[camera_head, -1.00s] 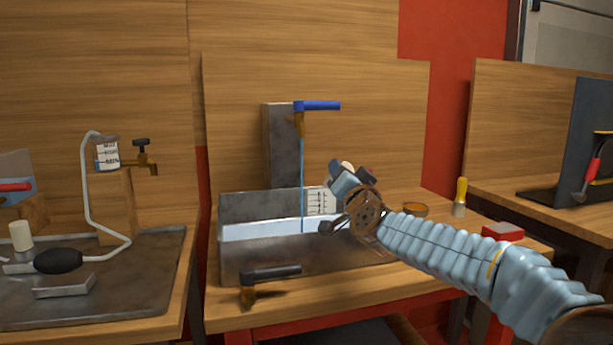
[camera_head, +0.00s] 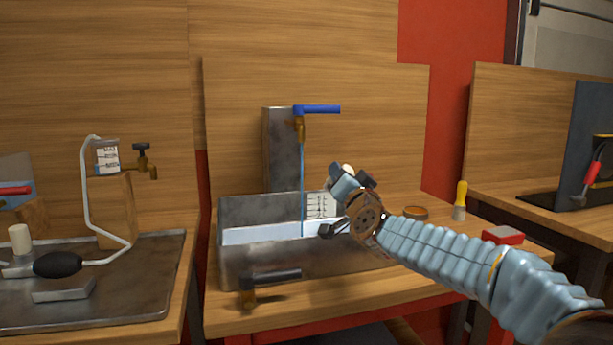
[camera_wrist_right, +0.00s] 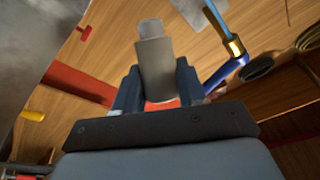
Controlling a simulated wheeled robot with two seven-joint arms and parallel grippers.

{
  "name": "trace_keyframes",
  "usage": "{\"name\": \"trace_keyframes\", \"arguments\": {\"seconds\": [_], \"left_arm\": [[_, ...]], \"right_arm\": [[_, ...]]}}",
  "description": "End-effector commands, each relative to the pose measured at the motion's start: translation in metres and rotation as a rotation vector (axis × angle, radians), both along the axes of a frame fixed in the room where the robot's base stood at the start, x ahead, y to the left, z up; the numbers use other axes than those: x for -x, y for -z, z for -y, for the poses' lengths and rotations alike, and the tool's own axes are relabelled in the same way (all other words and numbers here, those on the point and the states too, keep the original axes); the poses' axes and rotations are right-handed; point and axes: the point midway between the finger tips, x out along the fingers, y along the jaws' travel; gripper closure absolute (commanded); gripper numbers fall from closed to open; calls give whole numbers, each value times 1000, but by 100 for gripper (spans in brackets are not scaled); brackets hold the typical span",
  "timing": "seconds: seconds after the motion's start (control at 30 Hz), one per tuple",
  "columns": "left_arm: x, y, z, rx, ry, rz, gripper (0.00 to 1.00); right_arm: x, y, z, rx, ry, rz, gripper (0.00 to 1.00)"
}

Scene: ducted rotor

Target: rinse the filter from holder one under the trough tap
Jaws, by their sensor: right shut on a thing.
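My right gripper (camera_head: 350,178) is above the right part of the metal trough (camera_head: 250,268). It is shut on a pale cylinder, which I take as the filter (camera_wrist_right: 155,68); only its whitish end (camera_head: 348,169) shows in the head view. In the right wrist view it stands between both fingers, with a lighter, narrower tip. The trough tap (camera_head: 299,125) is brass with a blue lever (camera_head: 320,109). A thin blue water stream (camera_head: 302,185) runs from it into the trough. The filter is right of the stream and apart from it in the head view. My left gripper is not in view.
A dark-handled valve (camera_head: 268,280) is at the trough's front. A yellow-handled tool (camera_head: 460,200), a red block (camera_head: 503,235) and a round dish (camera_head: 415,212) are on the bench at right. A tray (camera_head: 120,312) with a black bulb (camera_head: 58,265) is at left.

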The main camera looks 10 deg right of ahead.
Motion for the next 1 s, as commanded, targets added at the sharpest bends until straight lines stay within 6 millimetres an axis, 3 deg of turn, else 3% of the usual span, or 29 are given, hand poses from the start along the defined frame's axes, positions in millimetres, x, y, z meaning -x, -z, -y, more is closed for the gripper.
{"name": "trace_keyframes", "arguments": {"seconds": [0.27, 0.7, 1.0], "left_arm": [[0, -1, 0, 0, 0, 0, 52], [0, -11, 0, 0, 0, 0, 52], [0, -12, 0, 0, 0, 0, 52]], "right_arm": [[2, -3, 2, 0, 1, 2, 89], [31, -35, 28, 0, 1, 2, 89], [38, -40, 33, 0, 0, 0, 89]]}}
